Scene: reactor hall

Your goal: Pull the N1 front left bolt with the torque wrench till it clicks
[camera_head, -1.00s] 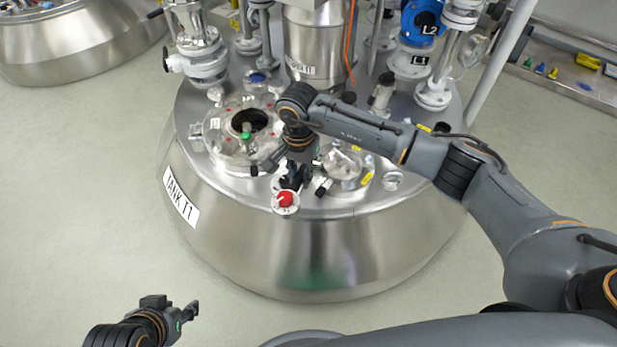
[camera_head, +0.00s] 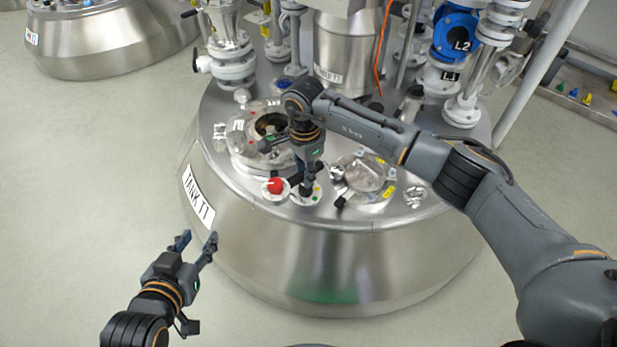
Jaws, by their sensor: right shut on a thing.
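My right gripper (camera_head: 308,188) points down at the front of the tank lid. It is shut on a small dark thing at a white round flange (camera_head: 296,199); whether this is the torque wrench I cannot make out. Small coloured dots show on the flange; I cannot tell which is the N1 front left bolt, and the gripper hides part of the flange. A red knob (camera_head: 275,186) sits just left of the gripper. My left gripper (camera_head: 197,243) is open and empty, in front of the tank's left side.
The tank lid (camera_head: 345,214) carries an open round manhole (camera_head: 268,125) behind my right gripper and a clear-covered port (camera_head: 362,174) to its right. Pipes and a steel column (camera_head: 340,55) stand behind.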

